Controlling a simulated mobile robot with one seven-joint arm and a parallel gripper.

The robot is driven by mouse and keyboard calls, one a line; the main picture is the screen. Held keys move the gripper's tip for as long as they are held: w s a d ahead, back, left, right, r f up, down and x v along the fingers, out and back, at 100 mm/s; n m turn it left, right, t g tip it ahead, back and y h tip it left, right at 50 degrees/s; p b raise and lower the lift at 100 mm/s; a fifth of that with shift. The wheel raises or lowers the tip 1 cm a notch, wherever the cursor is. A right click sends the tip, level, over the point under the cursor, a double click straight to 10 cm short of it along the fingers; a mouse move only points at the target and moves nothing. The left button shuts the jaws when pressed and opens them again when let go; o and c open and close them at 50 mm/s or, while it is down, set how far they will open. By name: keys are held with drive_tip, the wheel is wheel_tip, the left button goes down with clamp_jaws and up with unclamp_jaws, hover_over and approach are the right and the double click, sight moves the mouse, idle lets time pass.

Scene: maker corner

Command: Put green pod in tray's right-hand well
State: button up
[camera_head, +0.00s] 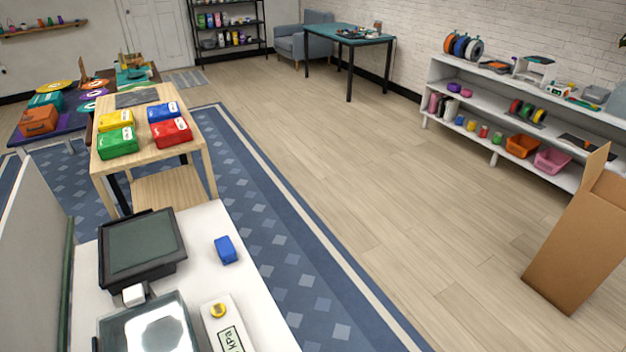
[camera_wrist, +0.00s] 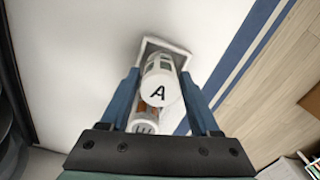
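In the wrist view, a white pod with a green patch (camera_wrist: 159,66) has a round white end marked "A". It lies between the two blue fingers of my gripper (camera_wrist: 160,76), with a small gap seeming to show at each fingertip. A second white-ended pod (camera_wrist: 146,127) with an orange patch is partly hidden below it, close to the gripper's base. A white-rimmed tray (camera_wrist: 178,46) shows behind the green-patched pod; its wells are mostly hidden. My gripper is open. Neither gripper, pods nor this tray can be made out in the head view.
The white worktop (camera_head: 205,225) carries a dark-screened device (camera_head: 142,245), a blue block (camera_head: 226,250) and a kPa gauge unit (camera_head: 222,325). A wooden table (camera_head: 150,150) with coloured packs stands beyond. A cardboard box (camera_head: 575,245) stands at right. The wooden floor between is clear.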

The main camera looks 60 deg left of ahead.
drive_tip(key=shift+o, duration=0.8)
wheel_tip(320, 180, up, 12)
drive_tip(key=shift+r+p, duration=0.2)
drive_tip(key=shift+p, duration=0.2)
